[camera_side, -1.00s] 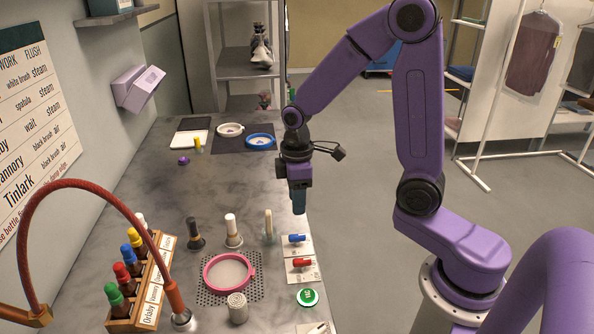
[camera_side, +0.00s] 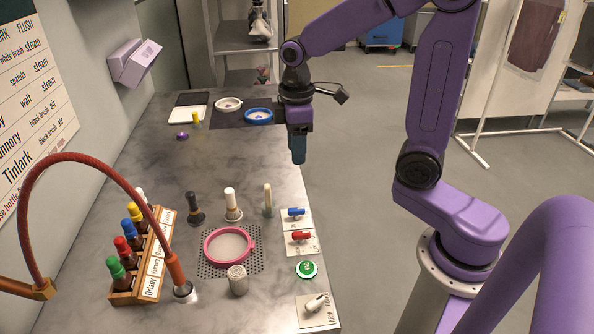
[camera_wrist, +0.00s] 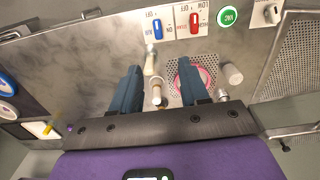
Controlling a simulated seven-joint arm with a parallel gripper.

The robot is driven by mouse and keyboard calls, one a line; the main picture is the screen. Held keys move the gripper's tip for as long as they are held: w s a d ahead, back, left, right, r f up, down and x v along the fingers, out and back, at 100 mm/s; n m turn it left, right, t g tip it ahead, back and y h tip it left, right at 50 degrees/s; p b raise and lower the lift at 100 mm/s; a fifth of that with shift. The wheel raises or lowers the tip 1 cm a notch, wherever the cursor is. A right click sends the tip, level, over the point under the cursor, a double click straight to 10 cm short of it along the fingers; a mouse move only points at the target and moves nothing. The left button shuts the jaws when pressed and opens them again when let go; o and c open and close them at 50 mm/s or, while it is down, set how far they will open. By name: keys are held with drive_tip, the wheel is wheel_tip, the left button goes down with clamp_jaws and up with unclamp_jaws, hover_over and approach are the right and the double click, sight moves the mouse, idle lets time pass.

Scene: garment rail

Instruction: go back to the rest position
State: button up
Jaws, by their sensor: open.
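My gripper (camera_side: 298,160) hangs with its blue-grey fingers pointing down, above and near the right edge of the grey bench (camera_side: 150,160). In the wrist view my gripper (camera_wrist: 161,72) is open, with its two fingers well apart and nothing held between them. Bench tools show between and beyond the fingers, farther off below. No rest position is marked in either view.
A pink hoop (camera_side: 207,246) lies on a perforated patch, with upright brushes behind it. Blue (camera_side: 295,212) and red (camera_side: 301,236) switches and a green button (camera_side: 306,269) line the right edge. A bottle rack (camera_side: 148,285) and red hose (camera_side: 95,158) stand front left.

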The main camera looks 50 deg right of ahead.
drive_tip(key=s+a+f+n, duration=0.1)
drive_tip(key=s+a+n, duration=0.2)
drive_tip(key=s, duration=1.8)
drive_tip(key=shift+a+f, duration=0.2)
drive_tip(key=shift+a, duration=0.25)
drive_tip(key=shift+c, duration=0.3)
